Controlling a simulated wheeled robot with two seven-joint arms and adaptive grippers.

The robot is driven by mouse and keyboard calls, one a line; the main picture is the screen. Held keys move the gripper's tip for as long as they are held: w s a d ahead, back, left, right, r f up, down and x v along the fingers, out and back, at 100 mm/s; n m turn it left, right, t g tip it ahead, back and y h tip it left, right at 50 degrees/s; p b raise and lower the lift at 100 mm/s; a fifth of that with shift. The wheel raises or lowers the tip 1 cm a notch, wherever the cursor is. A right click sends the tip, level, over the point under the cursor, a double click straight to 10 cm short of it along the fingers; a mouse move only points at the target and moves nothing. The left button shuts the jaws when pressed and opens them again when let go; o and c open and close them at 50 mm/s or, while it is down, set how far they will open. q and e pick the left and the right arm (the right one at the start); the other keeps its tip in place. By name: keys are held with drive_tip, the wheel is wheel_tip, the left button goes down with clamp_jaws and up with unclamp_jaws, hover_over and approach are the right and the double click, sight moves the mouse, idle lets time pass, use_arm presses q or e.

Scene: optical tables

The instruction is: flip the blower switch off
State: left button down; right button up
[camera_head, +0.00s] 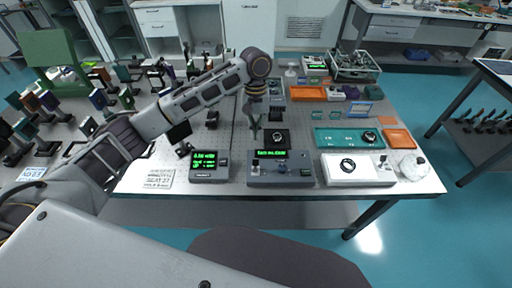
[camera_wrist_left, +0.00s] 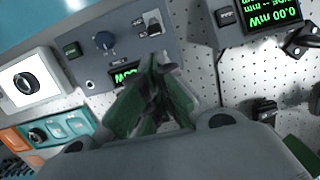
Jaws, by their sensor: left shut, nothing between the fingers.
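The grey control box (camera_head: 282,178) stands near the table's front edge, with a lit green display (camera_head: 271,153), a knob and a small switch (camera_head: 256,163) at its left. In the left wrist view the box (camera_wrist_left: 90,70) shows its round knob (camera_wrist_left: 105,40) and the switch (camera_wrist_left: 150,24), a dark lever on a pale plate. My left gripper (camera_head: 254,136) is shut and empty, pointing down just behind the box. In the wrist view its fingertips (camera_wrist_left: 160,62) overlap the box's edge close to the switch and partly hide the display. I cannot tell whether they touch it.
A dark block with a ring (camera_head: 276,138) sits behind. Optics mounts crowd the left; a teal tray (camera_head: 340,138) lies at right.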

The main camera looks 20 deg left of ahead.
sight(255, 162)
use_arm(q)
drive_tip(key=shift+w+a+r, duration=0.25)
drive_tip(key=shift+r, duration=0.05)
use_arm(e)
drive_tip(key=shift+w+a, duration=0.15)
drive_tip(key=shift+a, duration=0.05)
use_arm(q)
drive_tip(key=shift+f, duration=0.1)
drive_tip(key=shift+s+d+f, duration=0.1)
drive_tip(key=shift+s+f, duration=0.2)
drive_tip(key=shift+f, duration=1.3)
drive_tip(key=shift+s+d+f, duration=0.1)
drive_tip(key=shift+s+f, duration=0.25)
drive_tip(key=shift+f, duration=1.3)
drive_tip(key=shift+s+d+f, duration=0.1)
drive_tip(key=shift+s+f, duration=0.2)
drive_tip(key=shift+f, duration=1.3)
use_arm(e)
drive_tip(key=shift+d+r, duration=0.2)
drive_tip(key=shift+r, duration=0.05)
use_arm(q)
drive_tip(key=shift+w, duration=0.1)
use_arm(e)
drive_tip(key=shift+a, duration=0.15)
use_arm(q)
drive_tip(key=shift+p, duration=0.3)
use_arm(e)
drive_tip(key=shift+s, duration=0.2)
